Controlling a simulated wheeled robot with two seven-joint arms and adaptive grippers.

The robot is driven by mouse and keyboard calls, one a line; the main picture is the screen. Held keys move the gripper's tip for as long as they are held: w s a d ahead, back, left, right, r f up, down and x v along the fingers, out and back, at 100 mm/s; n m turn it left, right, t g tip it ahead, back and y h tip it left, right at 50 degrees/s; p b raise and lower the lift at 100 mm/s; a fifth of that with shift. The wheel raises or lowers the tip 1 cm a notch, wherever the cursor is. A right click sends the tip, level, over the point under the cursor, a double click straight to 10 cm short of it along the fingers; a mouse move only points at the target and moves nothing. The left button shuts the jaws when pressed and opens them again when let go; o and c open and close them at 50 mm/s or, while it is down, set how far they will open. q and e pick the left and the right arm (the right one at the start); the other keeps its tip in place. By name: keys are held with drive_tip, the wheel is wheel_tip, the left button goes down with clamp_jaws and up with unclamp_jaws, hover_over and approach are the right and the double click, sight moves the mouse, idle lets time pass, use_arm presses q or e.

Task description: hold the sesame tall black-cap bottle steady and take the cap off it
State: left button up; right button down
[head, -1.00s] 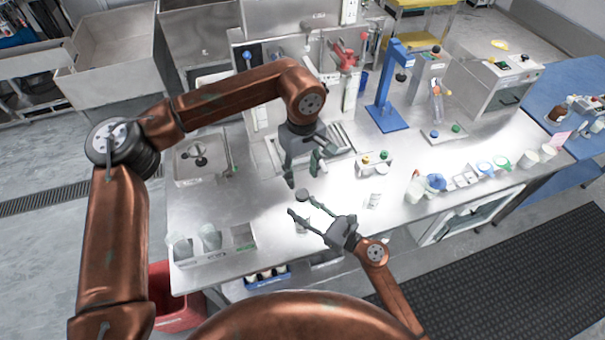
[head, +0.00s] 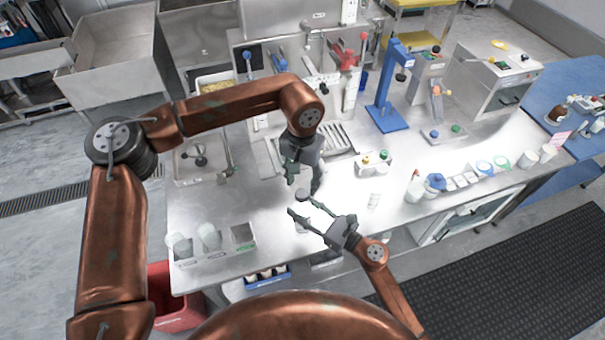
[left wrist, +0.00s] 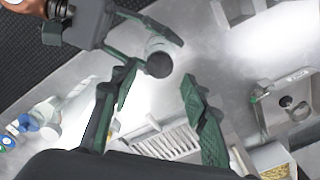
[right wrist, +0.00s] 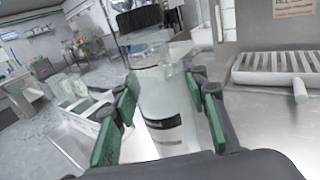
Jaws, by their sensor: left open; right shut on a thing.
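The tall bottle is clear with a pale lower part and a dark label band, and stands upright in the right wrist view (right wrist: 165,110). Its black cap (right wrist: 140,18) is on top, and the cap also shows in the head view (head: 303,194). My right gripper (head: 309,209) is shut on the bottle, one finger on each side below the cap. My left gripper (head: 304,184) is open and points down just above the cap. In the left wrist view the round dark cap (left wrist: 159,65) lies between its spread fingers, apart from both.
A small rack (head: 374,163) with green and orange caps stands to the right on the steel counter. A divided tray with cups (head: 243,236) is at the left front. A blue stand (head: 388,115) and a sink (head: 187,172) are farther back. The counter around the bottle is mostly clear.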

sight(302, 194)
use_arm(q)
drive_tip(key=shift+f, duration=2.25)
drive_tip(key=shift+c, duration=0.7)
